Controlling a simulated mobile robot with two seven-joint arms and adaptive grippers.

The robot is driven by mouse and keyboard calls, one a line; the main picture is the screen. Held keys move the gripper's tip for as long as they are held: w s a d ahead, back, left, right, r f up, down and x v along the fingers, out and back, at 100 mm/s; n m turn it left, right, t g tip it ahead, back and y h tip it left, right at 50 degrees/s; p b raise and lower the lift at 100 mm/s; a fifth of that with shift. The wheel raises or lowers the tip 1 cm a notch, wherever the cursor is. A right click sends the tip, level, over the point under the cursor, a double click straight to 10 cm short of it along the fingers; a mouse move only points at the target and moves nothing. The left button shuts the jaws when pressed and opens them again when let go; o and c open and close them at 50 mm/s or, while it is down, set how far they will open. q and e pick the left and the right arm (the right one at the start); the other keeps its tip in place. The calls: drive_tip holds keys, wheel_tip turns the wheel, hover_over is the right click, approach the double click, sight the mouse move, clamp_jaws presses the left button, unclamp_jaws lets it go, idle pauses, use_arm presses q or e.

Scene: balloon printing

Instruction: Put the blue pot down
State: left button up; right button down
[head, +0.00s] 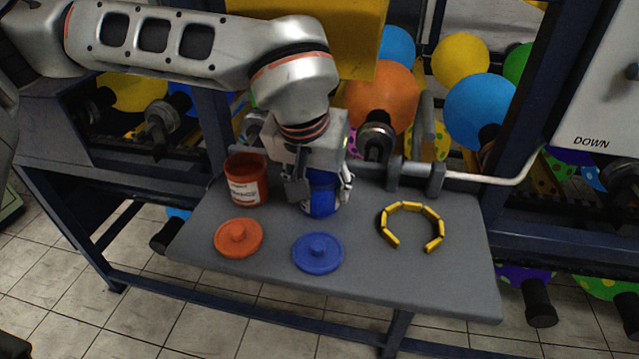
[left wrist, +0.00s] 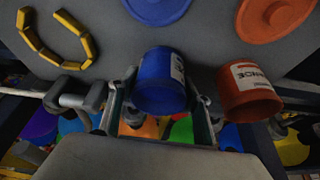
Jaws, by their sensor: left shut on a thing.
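The blue pot (head: 321,196) is at the back middle of the grey table, partly hidden by my left gripper (head: 322,188). The pot also shows in the left wrist view (left wrist: 160,80), between the two fingers of my left gripper (left wrist: 160,98). The gripper is shut on it. The pot looks upright and at or very near the table top; I cannot tell if its base touches. The blue lid (head: 318,253) lies on the table in front of it. My right gripper is not in view.
The grey table (head: 420,275) also holds an orange-red pot (head: 246,180) close left of the blue pot, an orange lid (head: 238,238) and a yellow segmented open ring (head: 412,208). A pale handle bar (head: 490,180) runs behind at right. Balloons hang in the machine behind.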

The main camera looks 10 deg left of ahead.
use_arm(q)
drive_tip(key=shift+f, duration=0.15)
drive_tip(key=o, duration=1.3)
drive_tip(key=shift+r, duration=0.45)
drive_tip(key=shift+p+v, duration=0.45)
drive_tip(key=shift+v, duration=5.25)
